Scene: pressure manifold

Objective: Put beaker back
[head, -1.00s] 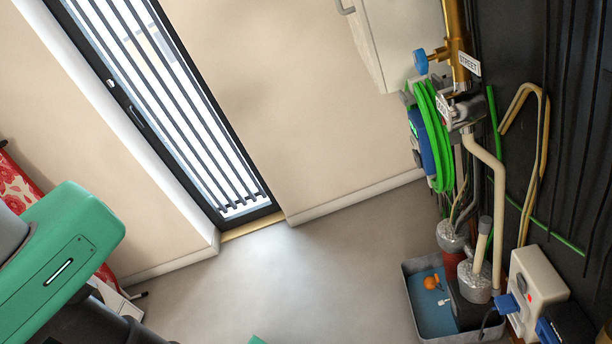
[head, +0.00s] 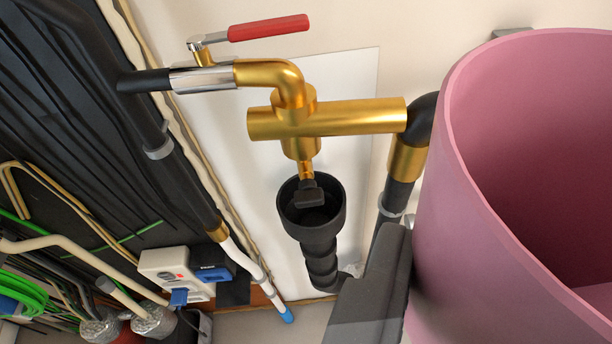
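A large pink beaker (head: 480,220) fills the right side of the head view, very close to the camera. Its open mouth faces up and to the right, its inside looks empty, and it runs off the right and bottom edges. A dark grey angular part, which looks like one finger of my gripper (head: 378,290), lies against or just in front of the beaker's left side. The other finger is hidden or out of view, so I cannot tell whether the gripper is closed on the beaker.
Brass pipework (head: 325,118) with a red lever (head: 268,28) stands left of the beaker, above a black funnel drain (head: 312,215). A dark pipe panel (head: 70,110) is at far left, with a white socket box (head: 172,270). Floor shows at bottom centre.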

